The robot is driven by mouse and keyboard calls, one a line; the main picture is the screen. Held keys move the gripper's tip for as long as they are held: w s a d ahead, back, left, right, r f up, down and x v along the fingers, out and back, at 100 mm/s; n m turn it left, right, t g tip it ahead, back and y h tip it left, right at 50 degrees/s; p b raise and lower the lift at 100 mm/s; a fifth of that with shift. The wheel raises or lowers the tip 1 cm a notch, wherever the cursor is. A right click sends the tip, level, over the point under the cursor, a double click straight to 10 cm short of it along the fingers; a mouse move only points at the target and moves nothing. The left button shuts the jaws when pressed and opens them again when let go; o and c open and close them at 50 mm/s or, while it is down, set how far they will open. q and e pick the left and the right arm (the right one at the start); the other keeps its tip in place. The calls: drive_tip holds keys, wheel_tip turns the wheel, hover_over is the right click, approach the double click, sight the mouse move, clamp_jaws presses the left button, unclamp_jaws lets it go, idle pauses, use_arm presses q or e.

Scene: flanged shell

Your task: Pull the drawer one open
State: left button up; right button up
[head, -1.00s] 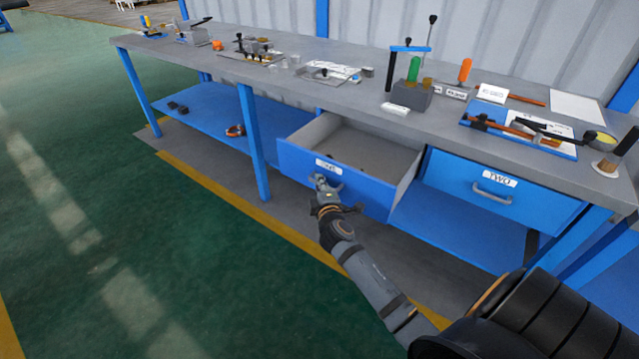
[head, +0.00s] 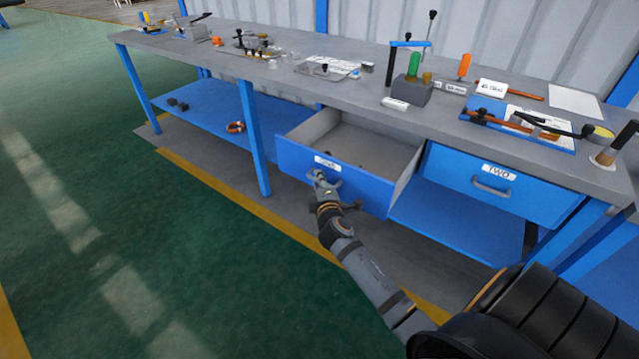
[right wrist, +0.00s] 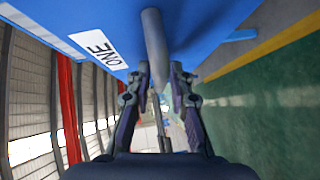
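Drawer one (head: 350,188) is a blue-fronted drawer with a white label reading ONE, under the grey bench top. It stands well out from the bench, and its grey inside shows from above. My right gripper (head: 323,182) is at its front, at the grey handle below the label. In the right wrist view, the handle (right wrist: 154,40) runs between the two fingers (right wrist: 160,82), which are closed in around it. The label ONE (right wrist: 98,48) shows beside the handle. My left gripper is in neither view.
Drawer two (head: 500,188), closed, is to the right. The bench top (head: 290,75) carries several tools, blocks and papers. A blue lower shelf (head: 210,108) and bench legs (head: 254,140) flank the drawer. The green floor (head: 150,220) in front is clear.

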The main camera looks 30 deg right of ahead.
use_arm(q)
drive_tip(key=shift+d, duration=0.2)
use_arm(e)
drive_tip(key=v, duration=1.2)
